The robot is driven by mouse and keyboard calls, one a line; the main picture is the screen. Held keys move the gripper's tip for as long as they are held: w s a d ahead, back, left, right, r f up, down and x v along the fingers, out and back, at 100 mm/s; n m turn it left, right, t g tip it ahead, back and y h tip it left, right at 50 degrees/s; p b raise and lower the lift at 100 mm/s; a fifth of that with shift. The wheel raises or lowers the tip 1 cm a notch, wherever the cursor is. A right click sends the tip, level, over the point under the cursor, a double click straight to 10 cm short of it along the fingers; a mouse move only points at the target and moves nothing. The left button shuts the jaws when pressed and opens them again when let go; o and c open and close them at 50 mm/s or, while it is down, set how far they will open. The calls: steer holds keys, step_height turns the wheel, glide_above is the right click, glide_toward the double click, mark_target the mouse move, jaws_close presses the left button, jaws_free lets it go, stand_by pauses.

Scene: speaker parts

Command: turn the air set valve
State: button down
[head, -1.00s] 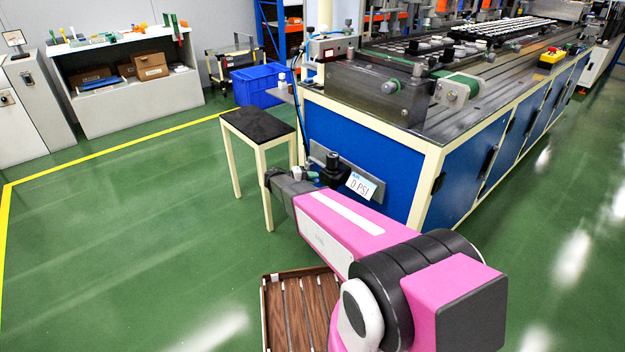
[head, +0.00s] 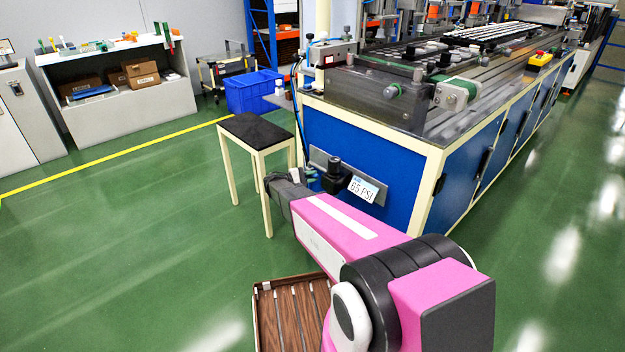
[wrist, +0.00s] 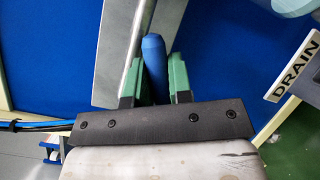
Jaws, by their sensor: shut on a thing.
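The air set valve (head: 332,174) is a dark fitting on a grey plate on the blue end panel of the machine. In the wrist view its blue handle (wrist: 153,62) stands between the two green fingers of my gripper (wrist: 154,82), which is shut on it. The handle's lower end is hidden behind the dark gripper bar. In the head view my gripper (head: 311,179) is at the valve's left side, partly hidden by my arm. A white sign (head: 363,189) beside the valve reads 65 PSI.
A DRAIN label (wrist: 295,66) is at the right in the wrist view. A black-topped table (head: 256,130) stands left of the panel. A slatted wooden crate (head: 291,312) is on the floor near my arm. The green floor to the left is clear.

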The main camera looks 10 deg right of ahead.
steer(key=shift+w+a, duration=0.1)
stand_by(0.4)
steer(key=c, duration=1)
jaws_free()
steer(key=shift+c, duration=0.2)
